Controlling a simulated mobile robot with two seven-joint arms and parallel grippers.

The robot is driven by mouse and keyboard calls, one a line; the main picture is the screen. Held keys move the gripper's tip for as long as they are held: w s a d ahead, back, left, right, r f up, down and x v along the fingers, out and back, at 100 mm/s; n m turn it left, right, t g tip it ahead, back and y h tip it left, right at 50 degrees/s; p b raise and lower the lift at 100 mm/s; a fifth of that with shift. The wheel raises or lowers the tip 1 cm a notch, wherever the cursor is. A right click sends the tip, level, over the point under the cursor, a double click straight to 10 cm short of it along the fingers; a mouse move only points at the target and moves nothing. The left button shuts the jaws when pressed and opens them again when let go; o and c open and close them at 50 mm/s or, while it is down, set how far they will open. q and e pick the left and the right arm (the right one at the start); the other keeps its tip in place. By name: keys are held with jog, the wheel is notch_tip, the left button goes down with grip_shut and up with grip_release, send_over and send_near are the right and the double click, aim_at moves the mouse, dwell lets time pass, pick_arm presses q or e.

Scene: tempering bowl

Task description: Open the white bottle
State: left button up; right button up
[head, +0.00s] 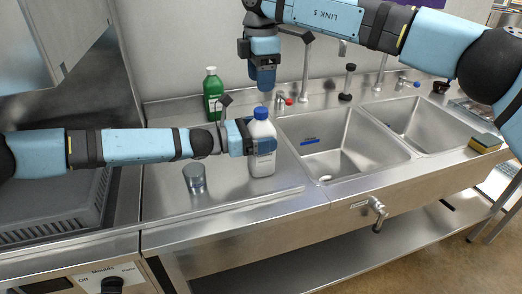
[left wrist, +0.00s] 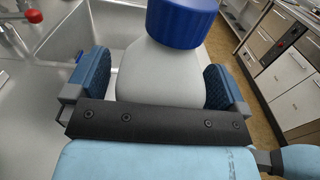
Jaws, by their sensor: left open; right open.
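The white bottle (head: 262,164) stands upright on the steel drainboard (head: 225,183), its blue cap (head: 261,113) on. The left wrist view shows its white shoulder (left wrist: 160,72) and blue cap (left wrist: 182,22) close up. My left gripper (head: 256,138) is open, its fingers on either side of the bottle's upper body below the cap. In the left wrist view my left gripper (left wrist: 160,85) shows a small gap at the left finger; contact at the right finger is unclear. My right gripper (head: 264,86) points down above the cap, apart from it; its fingertips are hard to make out.
A green bottle (head: 212,95) stands behind my left arm, by the wall. A clear glass (head: 194,179) stands on the drainboard in front. Two sink basins, the nearer one (head: 345,160) first, lie to the right, with faucets behind. A sponge (head: 485,143) lies far right.

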aim_at(261, 109)
pick_arm(q)
jog(key=c, duration=1.7)
pick_arm(e)
jog(key=m, duration=0.4)
jog(key=shift+f, duration=0.1)
jog(key=shift+m, duration=0.3)
notch_tip(261, 109, down, 8)
jog(key=shift+r, duration=0.1)
